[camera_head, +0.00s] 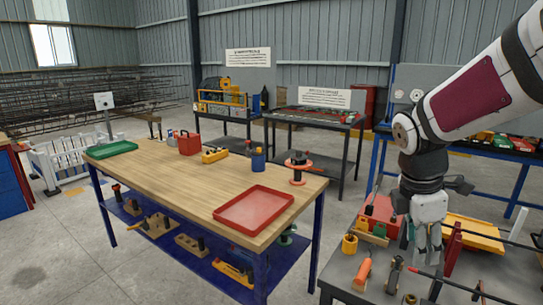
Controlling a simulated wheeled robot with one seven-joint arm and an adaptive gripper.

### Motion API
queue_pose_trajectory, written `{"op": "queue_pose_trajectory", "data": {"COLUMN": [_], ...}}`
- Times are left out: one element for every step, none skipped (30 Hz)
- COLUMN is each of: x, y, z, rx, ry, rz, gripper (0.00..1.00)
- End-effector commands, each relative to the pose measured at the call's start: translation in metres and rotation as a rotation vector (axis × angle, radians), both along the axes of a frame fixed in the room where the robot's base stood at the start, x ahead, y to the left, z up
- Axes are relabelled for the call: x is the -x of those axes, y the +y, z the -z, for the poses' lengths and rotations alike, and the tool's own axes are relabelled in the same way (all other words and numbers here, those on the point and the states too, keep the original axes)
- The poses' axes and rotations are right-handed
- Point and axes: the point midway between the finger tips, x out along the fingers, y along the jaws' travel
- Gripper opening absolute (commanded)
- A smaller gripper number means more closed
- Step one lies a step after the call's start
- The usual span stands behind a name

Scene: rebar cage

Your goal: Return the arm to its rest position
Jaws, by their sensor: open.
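My arm comes in from the upper right, white with a dark red panel and dark joints. My gripper (427,240) hangs from it, pointing down, at the right of the picture. Its fingers are apart and I see nothing held between them. It shows in front of a grey bench (345,269) that carries tools. The fingertips overlap the tools in the picture, and I cannot tell how high above the bench they are.
A wooden-topped workbench (190,190) stands left of my gripper, with a red tray (254,209), a green tray (111,149) and a red box (189,143). An orange-handled tool (362,275) and a yellow tray (473,233) lie near my gripper. Floor is free at lower left.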

Motion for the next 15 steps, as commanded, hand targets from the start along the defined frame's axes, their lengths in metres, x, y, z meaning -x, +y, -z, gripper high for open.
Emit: {"op": "queue_pose_trajectory", "data": {"x": [0.014,0.022,0.032,0.04,0.049,0.059,0.068,0.076,0.087,0.095,0.104,0.114,0.122,0.13,0.139], "y": [0.009,0.014,0.02,0.024,0.028,0.034,0.038,0.042,0.047,0.051,0.055,0.06,0.063,0.067,0.071], "z": [-0.012,-0.017,-0.024,-0.028,-0.032,-0.037,-0.04,-0.043,-0.047,-0.049,-0.05,-0.052,-0.053,-0.054,-0.054], "rx": [-0.003,-0.011,-0.023,-0.037,-0.051,-0.074,-0.093,-0.115,-0.146,-0.173,-0.2,-0.242,-0.273,-0.306,-0.349], "ry": [-0.049,-0.078,-0.117,-0.146,-0.176,-0.213,-0.241,-0.269,-0.305,-0.329,-0.353,-0.383,-0.402,-0.418,-0.436], "rz": [0.086,0.148,0.23,0.29,0.351,0.432,0.492,0.554,0.635,0.695,0.755,0.836,0.894,0.951,1.024], "gripper": [0.42,0.42,0.42,0.42,0.42,0.42,0.42,0.42,0.42,0.42,0.42,0.42,0.42,0.42,0.42]}}
